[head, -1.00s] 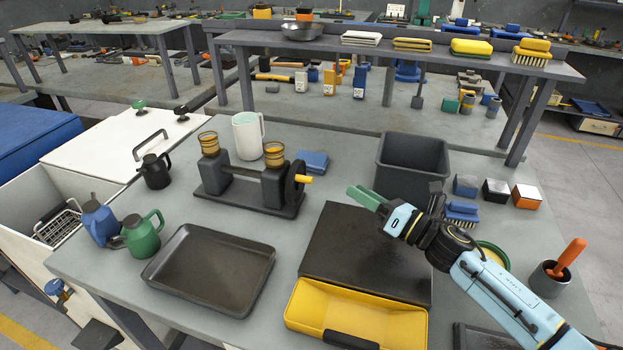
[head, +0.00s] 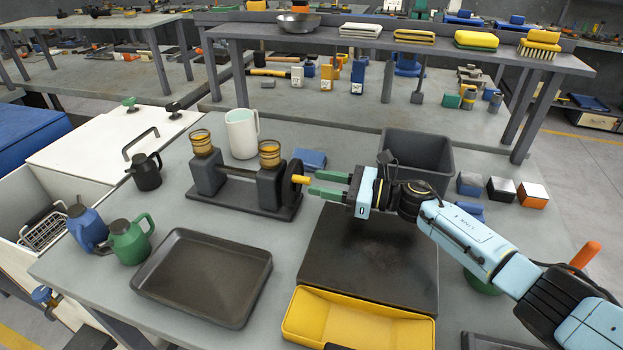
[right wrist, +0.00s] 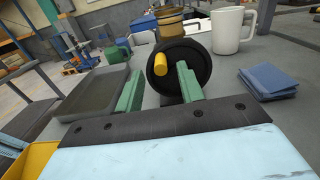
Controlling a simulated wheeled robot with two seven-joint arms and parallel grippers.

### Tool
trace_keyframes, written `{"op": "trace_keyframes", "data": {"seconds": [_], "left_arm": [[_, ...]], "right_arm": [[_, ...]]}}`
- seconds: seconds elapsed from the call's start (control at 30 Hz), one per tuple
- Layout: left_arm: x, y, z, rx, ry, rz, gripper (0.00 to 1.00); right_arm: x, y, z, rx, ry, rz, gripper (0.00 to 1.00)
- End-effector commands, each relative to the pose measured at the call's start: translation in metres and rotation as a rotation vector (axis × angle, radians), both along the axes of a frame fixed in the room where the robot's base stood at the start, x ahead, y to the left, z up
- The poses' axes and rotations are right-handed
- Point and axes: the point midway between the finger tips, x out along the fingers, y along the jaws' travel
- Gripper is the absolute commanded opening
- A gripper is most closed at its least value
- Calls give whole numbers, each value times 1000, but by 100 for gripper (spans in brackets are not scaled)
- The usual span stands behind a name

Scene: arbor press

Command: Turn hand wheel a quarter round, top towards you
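The black hand wheel (head: 292,177) stands upright at the right end of the dark press-like fixture (head: 243,190). Its yellow handle (head: 302,179) sticks out to the right, towards my right gripper (head: 313,183). In the right wrist view the wheel (right wrist: 192,62) faces me, with the handle (right wrist: 160,63) left of its centre. The green fingers of my right gripper (right wrist: 158,88) are apart, and the handle shows between and beyond their tips. I see nothing held; contact with the handle cannot be told. My left gripper is not in view.
A dark tray (head: 205,277), a yellow bin (head: 358,320) and a grey crate (head: 425,160) are around. The dark plate (head: 365,255) below my right arm is bare.

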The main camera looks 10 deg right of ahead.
Motion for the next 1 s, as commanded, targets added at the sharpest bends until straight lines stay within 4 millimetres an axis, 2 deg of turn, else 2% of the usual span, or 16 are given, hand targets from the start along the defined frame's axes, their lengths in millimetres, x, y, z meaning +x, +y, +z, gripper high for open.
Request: {"op": "trace_keyframes", "data": {"seconds": [0.03, 0.2, 0.57, 0.87, 1.0], "left_arm": [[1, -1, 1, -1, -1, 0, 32], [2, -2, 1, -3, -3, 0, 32], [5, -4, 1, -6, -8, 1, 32], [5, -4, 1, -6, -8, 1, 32], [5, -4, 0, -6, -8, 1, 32]], "right_arm": [[3, 9, 1, 1, 0, 1, 38], [10, 23, 0, 0, 0, -1, 38], [12, 28, 0, 0, 1, -1, 38], [11, 28, 0, 0, 1, -1, 0], [11, 28, -1, -1, -3, -1, 0]]}}
